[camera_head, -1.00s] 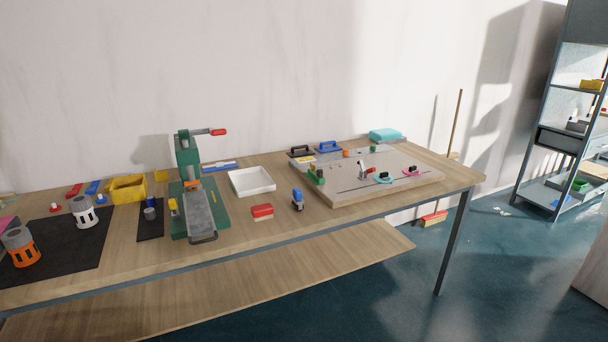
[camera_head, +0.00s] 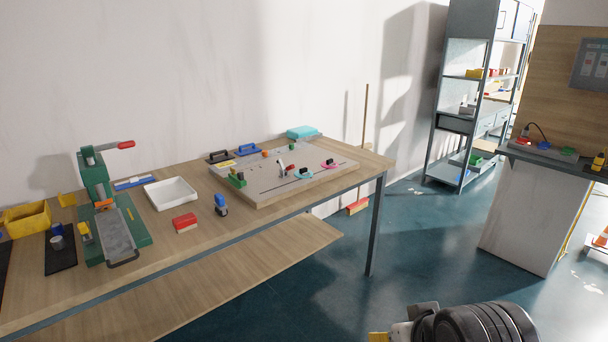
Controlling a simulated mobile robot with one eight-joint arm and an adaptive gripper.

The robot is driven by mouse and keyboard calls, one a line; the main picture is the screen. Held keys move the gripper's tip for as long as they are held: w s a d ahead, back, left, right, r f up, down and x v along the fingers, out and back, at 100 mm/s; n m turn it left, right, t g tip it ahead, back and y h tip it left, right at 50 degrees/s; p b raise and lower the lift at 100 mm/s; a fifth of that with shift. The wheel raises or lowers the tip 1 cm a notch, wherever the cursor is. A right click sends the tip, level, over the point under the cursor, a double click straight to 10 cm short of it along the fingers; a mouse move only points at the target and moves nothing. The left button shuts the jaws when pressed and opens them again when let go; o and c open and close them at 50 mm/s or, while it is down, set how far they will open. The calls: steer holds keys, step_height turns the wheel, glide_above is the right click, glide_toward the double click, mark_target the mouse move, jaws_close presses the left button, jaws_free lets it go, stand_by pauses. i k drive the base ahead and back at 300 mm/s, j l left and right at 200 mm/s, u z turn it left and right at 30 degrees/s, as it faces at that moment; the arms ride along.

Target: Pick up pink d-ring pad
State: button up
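The pink d-ring pad (camera_head: 336,166) is a small flat pink piece with a dark part on it. It lies near the right end of the pale board (camera_head: 262,191) on the wooden workbench. A similar teal pad (camera_head: 299,175) lies to its left on the same board. Part of my arm shows at the bottom edge, in front of the bench and well apart from the pad. My gripper's fingers cannot be made out.
On the bench (camera_head: 180,252) stand a green press (camera_head: 97,178), a white tray (camera_head: 172,193), a red and white block (camera_head: 185,222) and a small blue tool (camera_head: 221,203). A broom (camera_head: 358,205) leans against the wall behind. Open floor (camera_head: 420,240) lies right of the bench.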

mark_target(329, 163)
steer(key=i+l+u, duration=0.3)
steer(key=i+l, duration=0.2)
steer(key=i+l+u, duration=0.15)
steer(key=i+l, duration=0.2)
steer(key=i+l+u, duration=0.35)
steer(key=l, duration=0.35)
steer(key=i+l+u, duration=0.15)
steer(key=i+l, duration=0.15)
steer(key=i+l+u, duration=0.15)
steer(key=l, duration=0.35)
